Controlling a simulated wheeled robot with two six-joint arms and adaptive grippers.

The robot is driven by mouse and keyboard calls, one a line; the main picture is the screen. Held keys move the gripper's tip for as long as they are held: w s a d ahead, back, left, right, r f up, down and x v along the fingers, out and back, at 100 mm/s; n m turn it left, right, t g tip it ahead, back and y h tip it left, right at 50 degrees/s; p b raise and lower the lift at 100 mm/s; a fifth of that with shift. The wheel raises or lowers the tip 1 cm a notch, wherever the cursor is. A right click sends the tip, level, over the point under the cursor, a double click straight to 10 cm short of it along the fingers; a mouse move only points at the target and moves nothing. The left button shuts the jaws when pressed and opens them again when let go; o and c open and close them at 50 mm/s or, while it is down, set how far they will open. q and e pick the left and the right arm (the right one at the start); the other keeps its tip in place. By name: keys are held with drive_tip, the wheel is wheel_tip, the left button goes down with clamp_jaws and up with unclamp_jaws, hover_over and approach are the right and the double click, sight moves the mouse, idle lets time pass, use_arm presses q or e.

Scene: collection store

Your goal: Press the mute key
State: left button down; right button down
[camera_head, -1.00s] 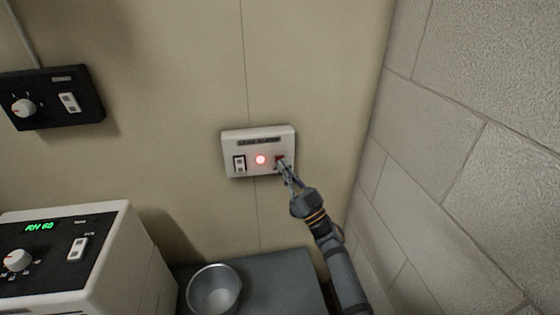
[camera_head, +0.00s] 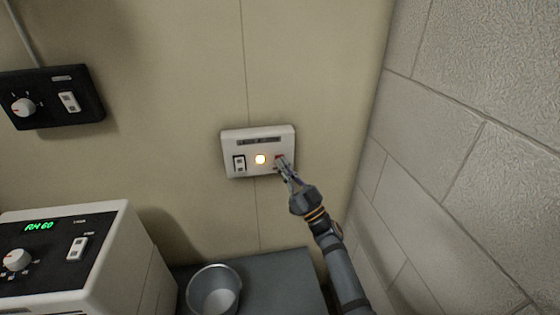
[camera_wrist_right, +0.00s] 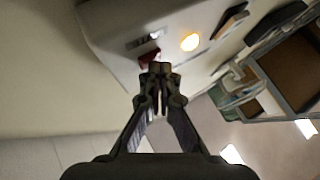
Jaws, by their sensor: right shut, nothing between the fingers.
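A white wall box (camera_head: 258,134) is fixed to the beige wall. It has a dark label strip, a black-and-white rocker switch (camera_head: 239,163) on its left, a lit amber lamp (camera_head: 260,159) in the middle and a small red key (camera_head: 279,157) on its right. The red key (camera_wrist_right: 150,57) also shows in the right wrist view, next to the glowing lamp (camera_wrist_right: 190,42). My right gripper (camera_head: 281,165) is shut and empty, its tips at the red key and partly covering it. Whether they touch it, I cannot tell. My left gripper is not in view.
A black control box (camera_head: 52,112) with a knob and switch hangs at the upper left. A white unit (camera_head: 125,235) reading RH 60 stands at the lower left. A block wall (camera_head: 460,170) bounds the right.

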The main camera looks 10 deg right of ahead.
idle(0.3)
drive_tip(key=shift+s+p, duration=0.7)
drive_tip(key=shift+s, duration=0.2)
drive_tip(key=shift+s+p, duration=1.7)
drive_tip(key=shift+s, duration=0.75)
